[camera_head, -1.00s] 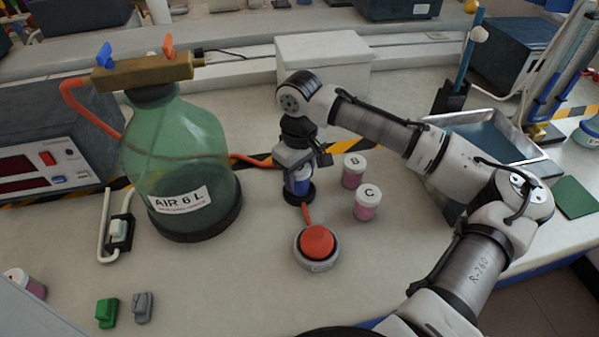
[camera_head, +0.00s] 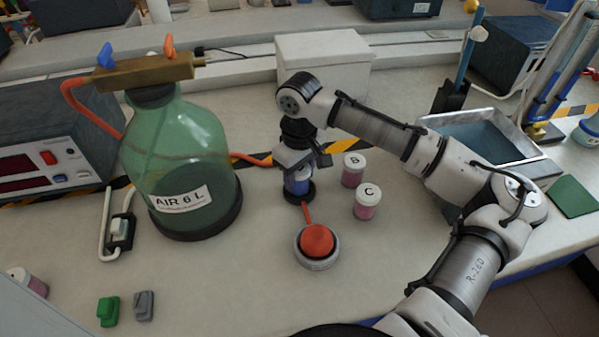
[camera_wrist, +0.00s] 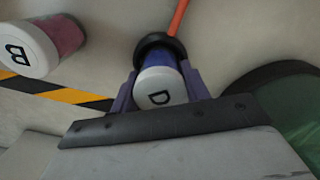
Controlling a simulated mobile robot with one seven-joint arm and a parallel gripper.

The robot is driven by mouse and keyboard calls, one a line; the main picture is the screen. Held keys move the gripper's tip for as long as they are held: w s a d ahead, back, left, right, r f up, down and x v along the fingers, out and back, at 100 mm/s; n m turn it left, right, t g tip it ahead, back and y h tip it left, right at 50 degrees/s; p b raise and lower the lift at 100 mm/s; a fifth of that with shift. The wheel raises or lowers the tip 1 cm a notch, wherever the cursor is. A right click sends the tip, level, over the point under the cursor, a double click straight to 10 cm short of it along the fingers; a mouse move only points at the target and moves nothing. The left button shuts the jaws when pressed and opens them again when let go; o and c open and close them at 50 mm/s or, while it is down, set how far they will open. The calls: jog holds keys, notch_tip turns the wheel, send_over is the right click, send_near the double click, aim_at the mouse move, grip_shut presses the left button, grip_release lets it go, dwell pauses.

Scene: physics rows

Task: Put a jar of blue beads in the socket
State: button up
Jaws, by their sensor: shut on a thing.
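My gripper (camera_head: 299,176) is shut on a jar of blue beads (camera_head: 297,186), upright just left of the middle of the head view. In the wrist view, the jar (camera_wrist: 156,60) has a white lid marked D, with a finger of my gripper (camera_wrist: 158,88) on either side. The socket (camera_head: 301,198) is a black ring on the bench, with an orange tube leading to it. The ring (camera_wrist: 172,42) surrounds the jar's bottom end in the wrist view. Whether the jar is fully seated is hidden.
Jars of pink beads marked B (camera_head: 353,170) and C (camera_head: 367,202) stand close on the right. A red dome button (camera_head: 318,240) is in front. A large green bottle (camera_head: 180,150) stands left. A metal tray (camera_head: 480,135) lies right.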

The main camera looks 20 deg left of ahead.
jog(key=shift+f, duration=0.2)
jog(key=o, duration=1.1)
